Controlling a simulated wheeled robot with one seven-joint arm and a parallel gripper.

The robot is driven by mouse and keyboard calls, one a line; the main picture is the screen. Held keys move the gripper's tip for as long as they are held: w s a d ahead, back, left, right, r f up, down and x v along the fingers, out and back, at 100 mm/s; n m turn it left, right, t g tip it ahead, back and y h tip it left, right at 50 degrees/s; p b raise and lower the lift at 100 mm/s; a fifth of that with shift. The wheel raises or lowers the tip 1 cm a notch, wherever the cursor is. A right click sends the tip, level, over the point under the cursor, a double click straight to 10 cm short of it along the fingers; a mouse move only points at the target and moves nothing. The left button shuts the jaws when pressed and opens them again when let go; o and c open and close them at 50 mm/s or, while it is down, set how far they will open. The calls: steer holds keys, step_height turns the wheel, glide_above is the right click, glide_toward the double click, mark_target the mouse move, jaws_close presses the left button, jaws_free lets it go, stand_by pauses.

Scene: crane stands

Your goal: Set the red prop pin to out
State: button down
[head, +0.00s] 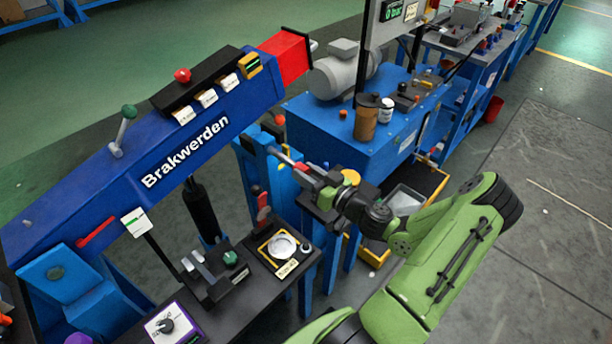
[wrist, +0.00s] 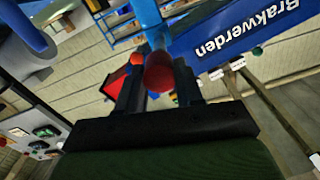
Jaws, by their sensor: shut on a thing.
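My gripper (head: 301,168) is at the middle of the head view, beside a blue upright post (head: 262,166). In the wrist view its two dark fingers (wrist: 159,88) are closed around a red round-ended knob, the red prop pin (wrist: 158,72). In the head view a bit of red (head: 301,166) shows between the fingers. A thin grey rod (head: 281,155) runs from there toward the post. How deep the pin sits in its hole cannot be told, as the fingers hide part of it.
The blue "Brakwerden" crane boom (head: 190,150) with its red end (head: 286,58) slopes up at left. A black bench (head: 262,262) with a dial and clamp stands below. A blue cabinet (head: 340,125) with a motor and jars is behind my gripper. Open floor lies at right.

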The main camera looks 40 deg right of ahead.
steer(key=c, duration=0.7)
jaws_free()
steer(key=shift+c, duration=0.2)
steer(key=s+d+p, duration=0.1)
steer(key=s+d, duration=0.1)
steer(key=s, duration=1.3)
steer(key=shift+s, duration=0.4)
steer(key=shift+w, duration=0.1)
